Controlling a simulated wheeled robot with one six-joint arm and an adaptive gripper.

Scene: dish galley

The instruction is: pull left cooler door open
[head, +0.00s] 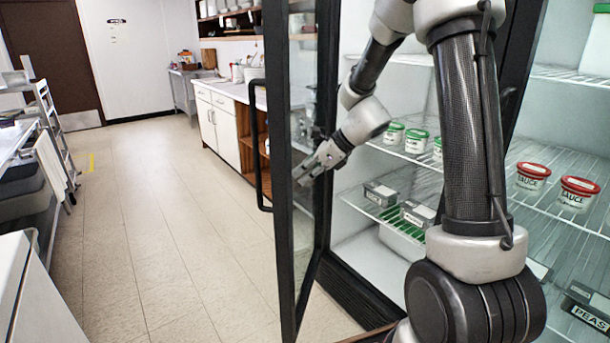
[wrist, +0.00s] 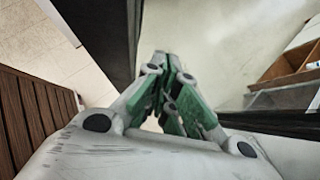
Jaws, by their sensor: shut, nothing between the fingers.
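The left cooler door (head: 281,200) has a black frame and a glass pane. It stands swung out from the cooler, well open, and its black bar handle (head: 259,145) is on the far left side. My gripper (head: 300,178) is at the inner side of the door, near the glass, away from the handle. In the wrist view its green-padded fingers (wrist: 165,62) are together with nothing between them. The dark door frame (wrist: 108,30) and the hazy glass (wrist: 215,50) are close ahead. I cannot tell whether the fingers touch the door.
The cooler's wire shelves (head: 560,155) hold green-lidded tubs (head: 416,140), red-lidded sauce tubs (head: 532,177) and grey boxes (head: 417,212). A white counter with wooden shelves (head: 218,125) stands beyond the door. The tiled floor (head: 165,230) to the left is clear. A cart (head: 55,140) stands far left.

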